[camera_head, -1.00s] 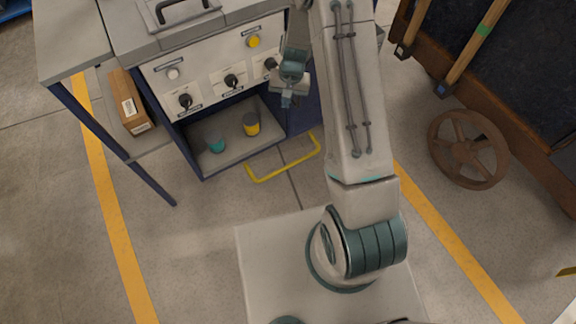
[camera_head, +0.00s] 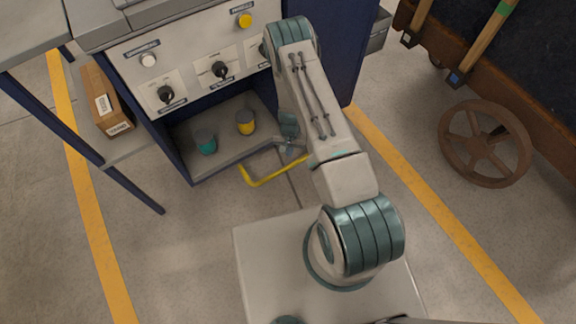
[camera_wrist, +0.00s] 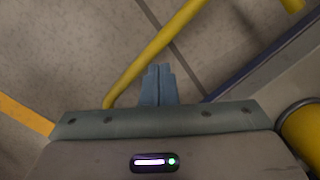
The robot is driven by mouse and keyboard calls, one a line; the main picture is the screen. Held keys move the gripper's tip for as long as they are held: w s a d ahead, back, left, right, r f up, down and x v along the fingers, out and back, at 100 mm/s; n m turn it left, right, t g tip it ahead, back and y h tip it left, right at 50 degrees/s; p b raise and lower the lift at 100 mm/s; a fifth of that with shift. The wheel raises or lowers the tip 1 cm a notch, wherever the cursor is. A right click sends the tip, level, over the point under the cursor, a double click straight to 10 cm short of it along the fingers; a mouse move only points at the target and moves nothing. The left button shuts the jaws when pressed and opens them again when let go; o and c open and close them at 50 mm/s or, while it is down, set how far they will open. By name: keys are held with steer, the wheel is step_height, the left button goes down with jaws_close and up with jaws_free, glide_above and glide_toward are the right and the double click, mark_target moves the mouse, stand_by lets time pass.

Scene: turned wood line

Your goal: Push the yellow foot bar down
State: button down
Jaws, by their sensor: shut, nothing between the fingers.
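The yellow foot bar (camera_head: 272,177) juts out low in front of the blue cabinet, just above the floor. Its right part is hidden behind my arm. In the wrist view the bar (camera_wrist: 150,55) runs diagonally past my fingertips. My gripper (camera_head: 291,149) is low beside the bar, between it and the cabinet's lower shelf. In the wrist view my gripper (camera_wrist: 160,68) is shut and empty, its tips very close to the bar. I cannot tell whether they touch it.
The cabinet's lower shelf holds a teal cup (camera_head: 206,142) and a yellow cup (camera_head: 245,122). The control panel (camera_head: 190,62) with knobs is above. Floor left of my base is clear.

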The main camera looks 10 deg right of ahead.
stand_by(0.3)
steer(key=shift+s+a+f+b, duration=0.1)
steer(key=shift+s+f+b, duration=0.1)
steer(key=shift+f+b, duration=1.2)
steer(key=shift+s+a+f+b, duration=0.15)
steer(key=shift+f+b, duration=0.45)
steer(key=shift+f, duration=1.45)
